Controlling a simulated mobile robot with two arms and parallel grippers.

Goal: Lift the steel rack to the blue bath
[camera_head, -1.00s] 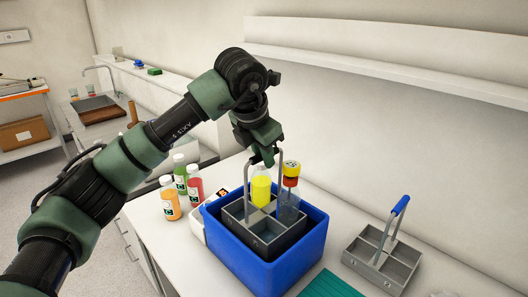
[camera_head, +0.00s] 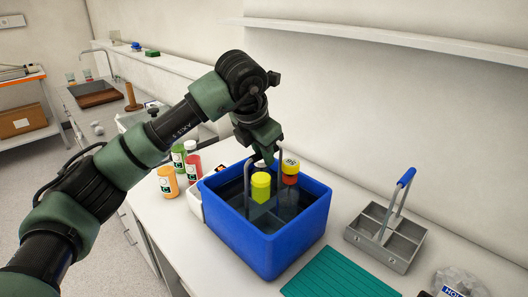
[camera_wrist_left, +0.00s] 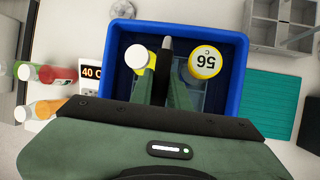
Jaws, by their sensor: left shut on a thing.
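My left gripper (camera_head: 264,158) is shut on the tall handle of the steel rack (camera_head: 247,192). The rack is low inside the blue bath (camera_head: 268,255), with its compartments under the liquid; whether it touches the bottom is hidden. A yellow bottle (camera_head: 260,187) and a vial with a yellow lid (camera_head: 290,167) stand upright in the rack. My right gripper is not in view.
A grey rack with a blue handle (camera_head: 385,238) stands right of the bath, behind a teal mat (camera_head: 338,275). Several juice bottles (camera_head: 167,181) stand left, near a display reading 40 (camera_wrist_left: 91,73). A shelf (camera_head: 390,38) runs along the wall.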

